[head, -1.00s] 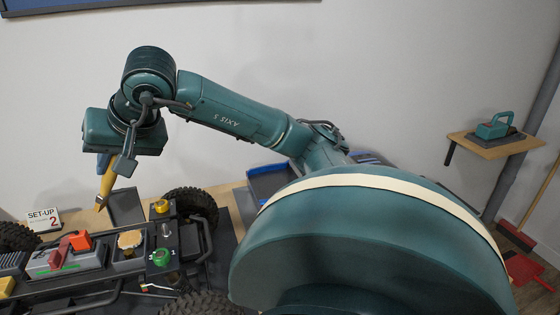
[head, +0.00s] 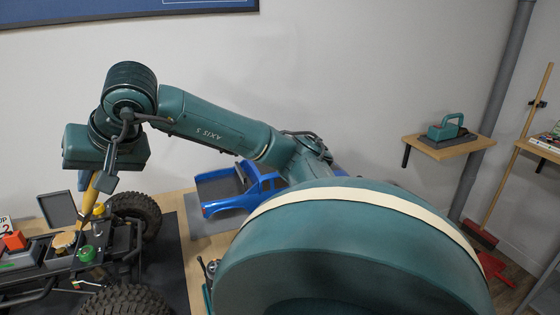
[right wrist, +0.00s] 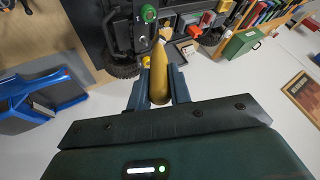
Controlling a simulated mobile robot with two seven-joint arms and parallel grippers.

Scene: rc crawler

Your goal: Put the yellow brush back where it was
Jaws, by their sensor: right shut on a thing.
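The yellow brush (head: 89,200) is in my right gripper (head: 86,182), pointing down over the crawler chassis (head: 45,270) at the lower left of the head view. Its lower end shows close to the tan round top (head: 64,240) and the yellow cap (head: 98,210); I cannot tell if it touches anything. In the right wrist view the yellow brush (right wrist: 158,76) lies between the two fingers of my right gripper (right wrist: 158,88), which are shut on it. My left gripper is not in view.
A wall shelf (head: 450,147) holds a green tool. A broom (head: 515,150) leans on the right.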

